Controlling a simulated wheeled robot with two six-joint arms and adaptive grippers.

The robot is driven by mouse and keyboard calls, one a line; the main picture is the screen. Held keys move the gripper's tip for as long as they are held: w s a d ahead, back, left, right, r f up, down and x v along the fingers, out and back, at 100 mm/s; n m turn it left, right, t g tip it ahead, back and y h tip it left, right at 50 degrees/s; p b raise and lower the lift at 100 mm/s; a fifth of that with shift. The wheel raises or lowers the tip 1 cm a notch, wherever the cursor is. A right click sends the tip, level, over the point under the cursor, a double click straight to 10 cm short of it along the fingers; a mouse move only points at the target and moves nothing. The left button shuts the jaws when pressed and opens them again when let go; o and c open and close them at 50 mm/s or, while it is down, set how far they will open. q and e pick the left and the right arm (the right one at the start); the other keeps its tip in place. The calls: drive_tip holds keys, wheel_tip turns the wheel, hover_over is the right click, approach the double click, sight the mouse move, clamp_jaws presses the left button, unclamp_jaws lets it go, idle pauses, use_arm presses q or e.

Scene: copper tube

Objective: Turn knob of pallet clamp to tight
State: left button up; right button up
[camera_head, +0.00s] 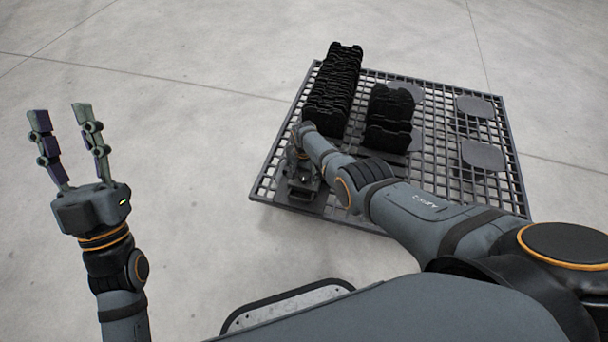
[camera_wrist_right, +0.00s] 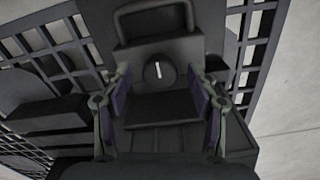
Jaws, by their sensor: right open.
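The pallet clamp (camera_wrist_right: 160,108) is a dark block with a handle bar at its top, seen in the right wrist view. Its round black knob (camera_wrist_right: 159,71) carries a white mark that stands nearly upright in that view. My right gripper (camera_wrist_right: 163,92) is open, its fingers on either side of the clamp just below the knob; I cannot tell whether they touch it. In the head view the clamp (camera_head: 302,192) sits at the pallet's near left corner, partly hidden by my right arm. My left gripper (camera_head: 59,112) is open and empty, off to the left above the floor.
The dark grid pallet (camera_head: 440,180) lies on the concrete floor. A tall black stack (camera_head: 334,92) and a shorter black stack (camera_head: 389,118) stand on it. Grey plates (camera_head: 482,156) lie bare on its right side. The floor (camera_head: 180,110) left of the pallet is clear.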

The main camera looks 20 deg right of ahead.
sight(304, 177)
drive_tip(key=shift+w+r, duration=0.15)
drive_tip(key=shift+r, duration=0.45)
wheel_tip(304, 177, up, 11)
drive_tip(key=shift+f, duration=0.15)
